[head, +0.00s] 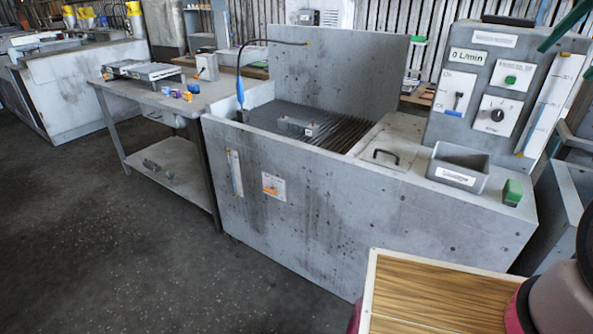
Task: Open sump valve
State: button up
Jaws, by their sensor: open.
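A grey machine with an upright control panel (505,85) stands at the right. I cannot read a sump valve label on any control. Other controls are a black rotary knob (497,115) and a green button (511,80). A display reads 0 L/min.
The grey tank (280,215) has a ribbed bed, a lid with a black handle (386,156), an open bin (459,167) and a green block (512,192). A wood-topped box (415,295) stands in front. A workbench (150,92) is at left. The floor at left is clear.

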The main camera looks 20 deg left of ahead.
aim_at(272, 190)
jog(key=u, duration=1.4)
jog(key=i+j, duration=0.25)
jog(key=j, duration=0.15)
jog(key=i+j+z, duration=0.15)
jog(key=j, duration=0.25)
jog(key=i+j, duration=0.3)
jog(key=j, duration=0.2)
jog(key=l, duration=0.1)
